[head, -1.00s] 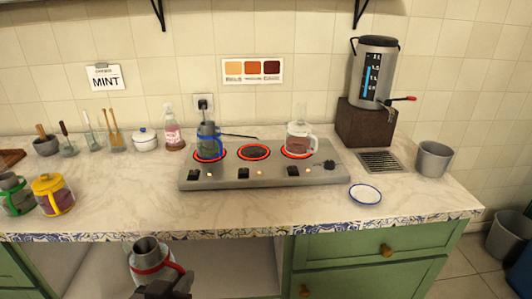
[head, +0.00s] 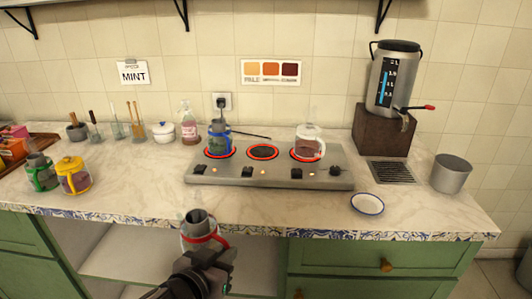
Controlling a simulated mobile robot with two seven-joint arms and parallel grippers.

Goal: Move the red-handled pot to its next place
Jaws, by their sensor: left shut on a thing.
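The red-handled pot (head: 198,230) is a grey pot with an open top and a red band and handle. It is in the lower middle of the head view, in front of the counter's front edge. My left gripper (head: 215,256) is shut on the red-handled pot and holds it upright. The hob (head: 270,176) on the counter has three red-ringed burners. A blue-handled pot (head: 219,138) stands on the left burner and a clear white-handled pot (head: 308,143) on the right one. The middle burner (head: 263,152) is empty. My right gripper is out of view.
A green-handled pot (head: 41,172) and a yellow-lidded pot (head: 73,176) stand at the counter's left. A samovar (head: 394,78) with a red-handled tap sits on a block above a drain grate (head: 390,172). A saucer (head: 367,204) and grey bin (head: 451,174) are right.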

